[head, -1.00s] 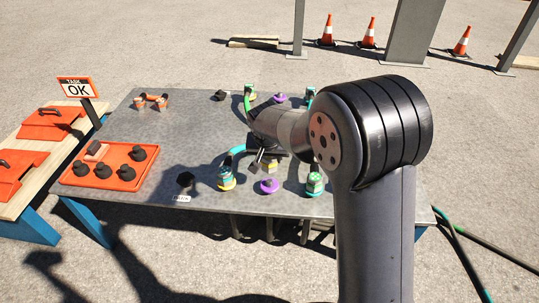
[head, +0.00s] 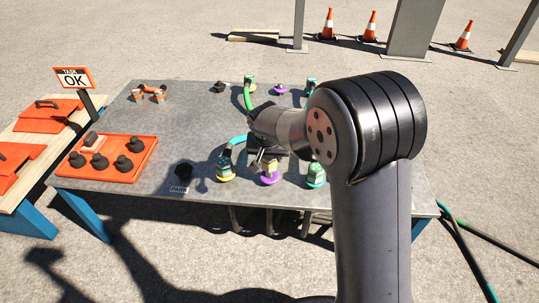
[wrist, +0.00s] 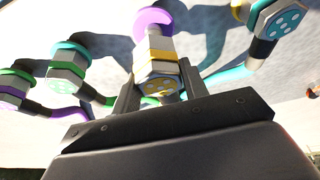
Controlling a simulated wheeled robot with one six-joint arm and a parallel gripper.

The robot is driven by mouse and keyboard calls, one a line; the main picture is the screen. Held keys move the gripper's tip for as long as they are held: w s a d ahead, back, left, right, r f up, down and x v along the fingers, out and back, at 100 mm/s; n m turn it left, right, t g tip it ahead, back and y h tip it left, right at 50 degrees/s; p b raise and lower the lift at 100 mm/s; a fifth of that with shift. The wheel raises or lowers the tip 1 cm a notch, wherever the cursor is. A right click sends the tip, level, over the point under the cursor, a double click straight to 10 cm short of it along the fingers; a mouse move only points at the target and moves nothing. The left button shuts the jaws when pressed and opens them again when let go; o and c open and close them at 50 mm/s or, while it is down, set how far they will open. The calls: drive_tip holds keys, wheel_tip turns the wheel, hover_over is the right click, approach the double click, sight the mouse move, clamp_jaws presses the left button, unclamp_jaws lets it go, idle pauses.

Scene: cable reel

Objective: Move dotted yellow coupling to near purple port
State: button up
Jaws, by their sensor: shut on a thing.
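In the head view the coupling (head: 268,166) stands over the near purple port (head: 269,179) at the table's front edge. In the wrist view the purple port (wrist: 150,20) meets the coupling's far end; whether it is fully seated I cannot tell. My gripper (head: 267,160) is shut on the coupling and partly hidden by my arm in the head view.
A yellow-based port with a coupling and cyan hose (head: 225,170) stands close on the left, and a green-based one (head: 315,175) on the right. A far purple port (head: 281,89) is at the back. An orange tray (head: 150,160) holds black caps. The table's left middle is clear.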

sight(269, 165)
drive_tip(key=shift+f, duration=0.1)
idle(0.3)
drive_tip(key=shift+f+b, duration=0.35)
idle(0.4)
drive_tip(key=shift+f+b, duration=0.65)
drive_tip(key=shift+f, duration=0.3)
drive_tip(key=shift+f+b, duration=0.3)
drive_tip(key=shift+f, duration=0.15)
idle(0.5)
drive_tip(key=o, duration=1.2)
drive_tip(key=p+v, duration=0.4)
drive_tip(key=v, duration=0.6)
drive_tip(key=shift+s+r, duration=0.25)
drive_tip(key=shift+r, duration=0.1)
